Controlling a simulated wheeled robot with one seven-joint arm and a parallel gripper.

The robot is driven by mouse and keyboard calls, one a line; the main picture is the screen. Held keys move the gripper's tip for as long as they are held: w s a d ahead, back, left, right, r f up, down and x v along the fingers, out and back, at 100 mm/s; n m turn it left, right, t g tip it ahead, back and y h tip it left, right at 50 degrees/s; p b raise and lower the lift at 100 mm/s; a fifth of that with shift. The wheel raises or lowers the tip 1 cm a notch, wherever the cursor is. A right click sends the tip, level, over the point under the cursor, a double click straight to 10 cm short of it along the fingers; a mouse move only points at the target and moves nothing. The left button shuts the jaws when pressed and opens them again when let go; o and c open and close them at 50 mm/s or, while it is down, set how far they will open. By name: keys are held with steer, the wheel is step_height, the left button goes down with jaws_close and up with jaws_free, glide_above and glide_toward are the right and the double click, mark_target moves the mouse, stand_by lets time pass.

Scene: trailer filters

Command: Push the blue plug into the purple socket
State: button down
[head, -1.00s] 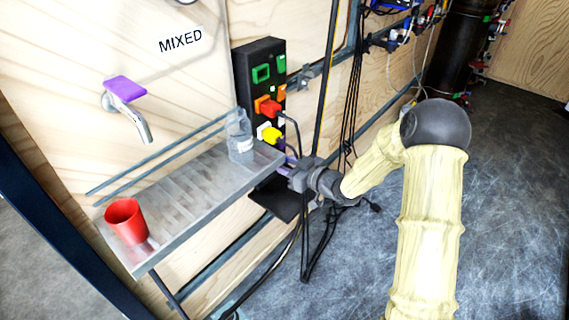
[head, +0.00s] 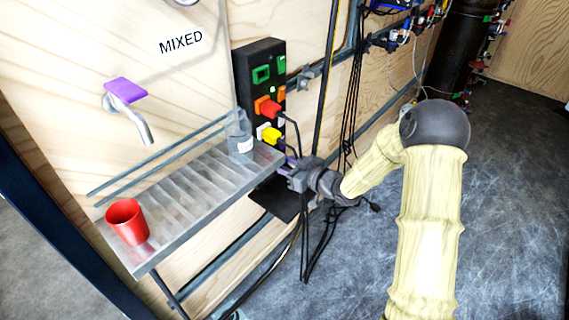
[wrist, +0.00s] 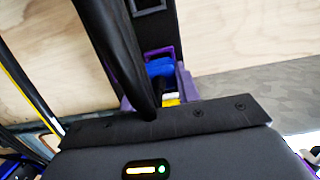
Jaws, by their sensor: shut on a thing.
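My gripper (head: 290,167) is at the lower end of a tall black socket panel (head: 262,88). In the wrist view it is shut on the blue plug (wrist: 160,69). The plug's blue body sits at the purple socket (wrist: 163,52), whose rim frames it on the black panel. How deep the plug is in the socket cannot be told. Purple parts flank the plug on both sides. In the head view my gripper hides the plug and most of the socket.
A red plug (head: 268,108) and a yellow plug (head: 271,135) sit in sockets above. A metal shelf (head: 190,195) with a red cup (head: 127,222) and clear bottle (head: 239,135) is close on the left. Black cables (head: 305,240) hang by my gripper; one crosses the wrist view (wrist: 118,55).

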steer(key=shift+x, duration=1.05)
steer(key=c, duration=0.9)
jaws_free()
steer(key=shift+r, duration=0.15)
steer(key=p+v, duration=0.3)
steer(key=v, duration=1.4)
steer(key=shift+s+d, duration=0.1)
steer(key=shift+s, duration=0.05)
